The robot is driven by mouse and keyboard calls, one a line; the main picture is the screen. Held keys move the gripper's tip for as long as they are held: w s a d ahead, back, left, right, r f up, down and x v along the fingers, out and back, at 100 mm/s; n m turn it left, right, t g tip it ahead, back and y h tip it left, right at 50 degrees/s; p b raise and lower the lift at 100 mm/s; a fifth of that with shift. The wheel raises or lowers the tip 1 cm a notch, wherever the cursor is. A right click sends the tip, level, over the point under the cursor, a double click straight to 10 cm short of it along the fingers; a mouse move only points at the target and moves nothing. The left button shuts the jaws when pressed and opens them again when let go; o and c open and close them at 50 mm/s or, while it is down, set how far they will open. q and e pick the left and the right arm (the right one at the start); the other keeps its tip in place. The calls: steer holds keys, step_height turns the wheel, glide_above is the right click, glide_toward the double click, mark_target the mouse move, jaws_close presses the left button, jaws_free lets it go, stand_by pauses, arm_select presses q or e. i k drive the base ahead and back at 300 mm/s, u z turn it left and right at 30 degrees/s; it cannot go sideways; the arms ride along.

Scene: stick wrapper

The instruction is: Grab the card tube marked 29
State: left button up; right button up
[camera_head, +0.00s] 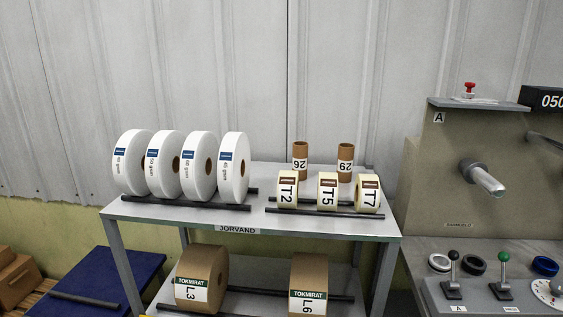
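Two brown card tubes stand upright at the back right of the upper shelf, behind the small cream rolls. The right card tube (346,157) has a white label that seems to read 29. The left card tube (300,151) has a similar label that seems to read 26; its print is small and looks turned. The rolls in front come close to the lower ends of both tubes. Neither of my grippers is in view.
Cream rolls T2 (287,191), T5 (327,191) and T7 (367,194) sit on rails before the tubes. Several large white rolls (233,170) stand left on the grey shelf (180,212). Brown rolls lie below. A machine (450,170) with levers stands right.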

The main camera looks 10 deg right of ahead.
mark_target(346, 155)
steer(key=u, duration=1)
steer(key=i, duration=1.4)
steer(key=z, duration=0.8)
